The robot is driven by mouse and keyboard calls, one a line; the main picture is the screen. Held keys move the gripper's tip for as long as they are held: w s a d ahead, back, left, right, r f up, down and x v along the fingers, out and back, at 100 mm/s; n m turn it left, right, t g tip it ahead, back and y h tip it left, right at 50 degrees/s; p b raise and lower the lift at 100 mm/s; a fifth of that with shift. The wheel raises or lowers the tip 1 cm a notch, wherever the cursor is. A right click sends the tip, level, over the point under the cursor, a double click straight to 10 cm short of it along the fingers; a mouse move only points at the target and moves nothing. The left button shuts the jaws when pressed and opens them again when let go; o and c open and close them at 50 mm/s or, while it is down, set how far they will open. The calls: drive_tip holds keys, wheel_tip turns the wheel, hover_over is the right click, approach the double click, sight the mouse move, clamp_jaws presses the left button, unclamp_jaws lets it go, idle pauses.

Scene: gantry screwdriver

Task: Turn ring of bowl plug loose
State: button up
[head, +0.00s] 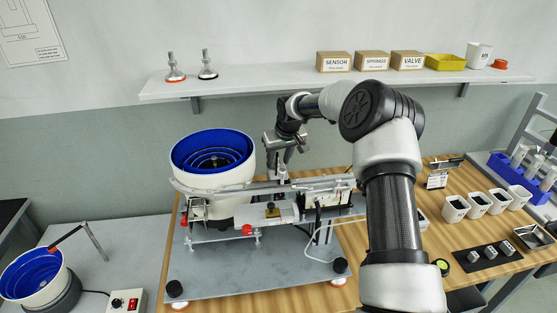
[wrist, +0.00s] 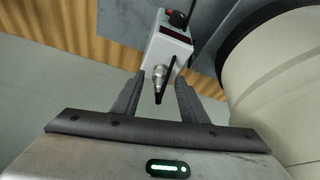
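In the wrist view a small light-grey box (wrist: 170,48) carries a metal plug with a ring (wrist: 158,72) on its near face. A dark piece, perhaps the plug's cable end, points from it toward me. My gripper (wrist: 160,78) is open, its two dark fingers on either side of the plug in this view. I see no clear contact, and cannot tell how deep the plug sits between them. In the head view my gripper (head: 286,148) is right of the large white bowl feeder (head: 213,178) with blue inside. The plug does not show clearly there.
The white bowl wall (wrist: 285,85) is close on the wrist view's right. In the head view a feeder rail (head: 275,187) runs below my gripper. A shelf (head: 230,88) is behind. A smaller blue bowl (head: 33,275) and its control box (head: 126,302) are at lower left.

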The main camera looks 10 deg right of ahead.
clamp_jaws()
drive_tip(key=shift+d+r+n+p, duration=0.1)
drive_tip(key=shift+d+n+p, duration=0.05)
drive_tip(key=shift+n+p, duration=0.55)
drive_tip(key=shift+n+g+y, duration=0.3)
drive_tip(key=shift+n+y, duration=0.2)
drive_tip(key=shift+n, duration=0.4)
unclamp_jaws()
drive_tip(key=v, duration=1.7)
drive_tip(key=shift+s+d+r, duration=0.1)
drive_tip(key=shift+s+r, duration=0.05)
